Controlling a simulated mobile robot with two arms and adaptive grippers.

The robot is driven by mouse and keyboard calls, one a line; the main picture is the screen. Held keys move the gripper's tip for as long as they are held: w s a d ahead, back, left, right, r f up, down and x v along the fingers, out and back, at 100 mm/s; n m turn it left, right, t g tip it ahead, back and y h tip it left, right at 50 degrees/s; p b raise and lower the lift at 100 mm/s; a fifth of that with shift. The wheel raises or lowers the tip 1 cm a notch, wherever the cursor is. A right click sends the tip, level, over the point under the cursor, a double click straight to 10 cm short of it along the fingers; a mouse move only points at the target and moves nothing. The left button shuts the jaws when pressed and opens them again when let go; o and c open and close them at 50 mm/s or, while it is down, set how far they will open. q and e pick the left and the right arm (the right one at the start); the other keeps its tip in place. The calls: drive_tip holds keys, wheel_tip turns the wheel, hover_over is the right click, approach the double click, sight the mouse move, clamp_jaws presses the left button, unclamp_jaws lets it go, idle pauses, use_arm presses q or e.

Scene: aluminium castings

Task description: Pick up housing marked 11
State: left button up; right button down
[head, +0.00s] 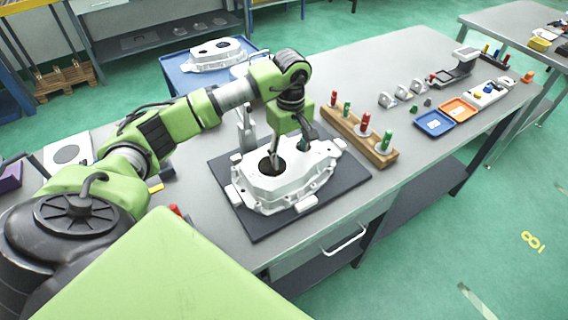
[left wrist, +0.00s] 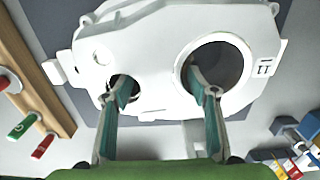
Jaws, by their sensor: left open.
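A white cast housing (head: 285,192) lies on a dark mat (head: 236,215) on the grey bench. My left gripper (head: 289,152) is open and points down at the housing's top. In the left wrist view the gripper (left wrist: 160,95) has one finger over the smaller opening and one over the edge of the large opening. I cannot tell how far the fingertips reach into them. Nothing is held. My right gripper is out of view.
A wooden block (head: 350,138) with red and green plugs stands beside the mat. A blue tray (head: 434,123) and an orange tray (head: 458,109) lie farther right. Another white housing (head: 213,54) rests on a blue cart (head: 180,83) behind. The bench's back middle is clear.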

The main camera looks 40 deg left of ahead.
use_arm(q)
clamp_jaws()
drive_tip(key=shift+w+r, duration=0.1)
